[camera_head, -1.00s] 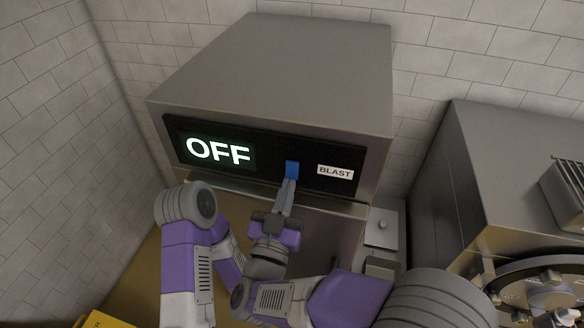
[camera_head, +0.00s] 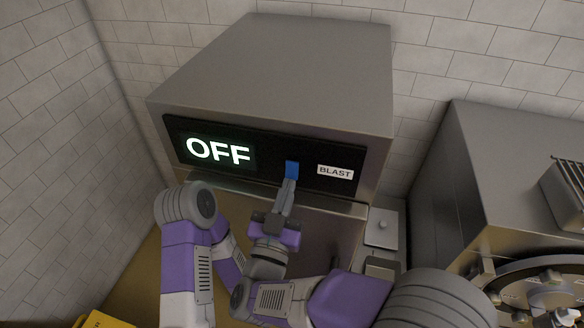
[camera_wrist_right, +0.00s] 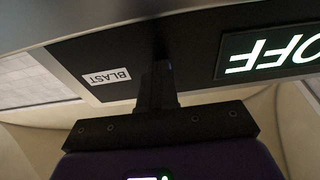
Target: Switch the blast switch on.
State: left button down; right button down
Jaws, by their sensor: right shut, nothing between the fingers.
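The blast switch (camera_head: 292,169) is a small blue block on the black front panel (camera_head: 270,160) of a steel cabinet, left of a white BLAST label (camera_head: 336,172). The lit display (camera_head: 218,151) reads OFF. My right gripper (camera_head: 289,184) is shut and empty, its fingertips right at the lower part of the switch; I cannot tell if they touch. In the right wrist view the shut fingers (camera_wrist_right: 157,82) reach toward the panel between the upside-down label (camera_wrist_right: 106,77) and display (camera_wrist_right: 268,52). The switch is hidden there. My left gripper is not in view.
The steel cabinet (camera_head: 290,65) stands against tiled walls. A yellow object (camera_head: 105,320) shows at the bottom left.

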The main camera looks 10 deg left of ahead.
jog(key=shift+w, duration=0.6)
dwell(0.7)
jog(key=s+b, duration=0.1)
jog(key=s, duration=0.5)
dwell(0.4)
jog(key=shift+s+a, duration=0.1)
jog(key=b+v, duration=0.1)
jog(key=v, duration=0.6)
jog(key=shift+s, duration=0.2)
